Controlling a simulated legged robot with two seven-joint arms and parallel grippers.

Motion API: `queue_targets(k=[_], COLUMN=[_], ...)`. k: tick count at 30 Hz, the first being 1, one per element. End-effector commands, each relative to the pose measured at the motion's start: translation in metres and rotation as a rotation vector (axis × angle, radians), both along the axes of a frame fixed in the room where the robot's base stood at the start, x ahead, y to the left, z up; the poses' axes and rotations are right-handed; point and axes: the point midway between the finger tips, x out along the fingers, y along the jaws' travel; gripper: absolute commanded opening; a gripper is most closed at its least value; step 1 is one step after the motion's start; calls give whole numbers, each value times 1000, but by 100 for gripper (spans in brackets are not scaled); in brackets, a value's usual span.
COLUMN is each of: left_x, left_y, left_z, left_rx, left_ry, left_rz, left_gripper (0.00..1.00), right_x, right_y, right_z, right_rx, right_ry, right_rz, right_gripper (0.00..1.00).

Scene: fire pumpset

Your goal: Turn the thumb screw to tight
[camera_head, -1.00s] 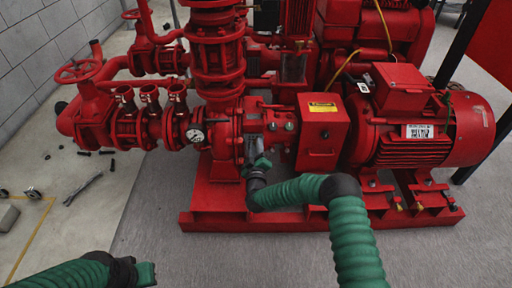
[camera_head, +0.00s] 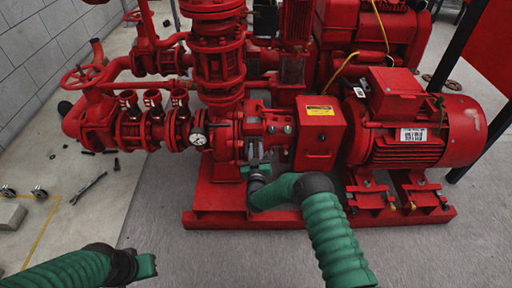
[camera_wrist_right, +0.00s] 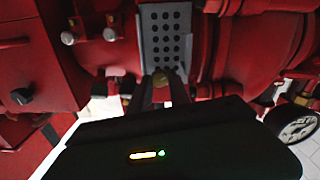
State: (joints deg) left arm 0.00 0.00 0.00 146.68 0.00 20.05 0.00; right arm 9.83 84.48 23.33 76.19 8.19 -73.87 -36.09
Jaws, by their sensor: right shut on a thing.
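The thumb screw (camera_wrist_right: 165,78) is a small brass-coloured piece in the right wrist view, in front of a grey perforated plate (camera_wrist_right: 166,38). My right gripper (camera_wrist_right: 165,88) is shut on it, with a dark finger on each side. In the head view my right gripper (camera_head: 257,162) is at the middle of the red pump, below the shaft housing, and hides the screw there. My left gripper (camera_head: 150,266) hangs empty over the floor at lower left, away from the pump. Its finger gap does not show clearly.
A red coupling box (camera_head: 320,132) and the red motor (camera_head: 425,135) stand right of my right gripper. A pressure gauge (camera_head: 198,138) and valves are to the left. The red base frame (camera_head: 225,215) runs below. Loose tools (camera_head: 88,188) lie on the left floor.

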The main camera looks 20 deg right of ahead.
Motion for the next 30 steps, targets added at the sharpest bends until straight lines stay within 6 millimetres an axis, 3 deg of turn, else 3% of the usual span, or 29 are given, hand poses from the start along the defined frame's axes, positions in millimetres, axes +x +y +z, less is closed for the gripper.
queue_targets(k=[30], left_x=[0], left_y=[0], left_z=[11], left_rx=[0], left_ry=[0], left_rz=[0], left_gripper=[0], right_x=[-2], right_y=[-1], right_z=[-4], right_rx=[928], right_ry=[-259], right_rz=[-1], right_gripper=[0])
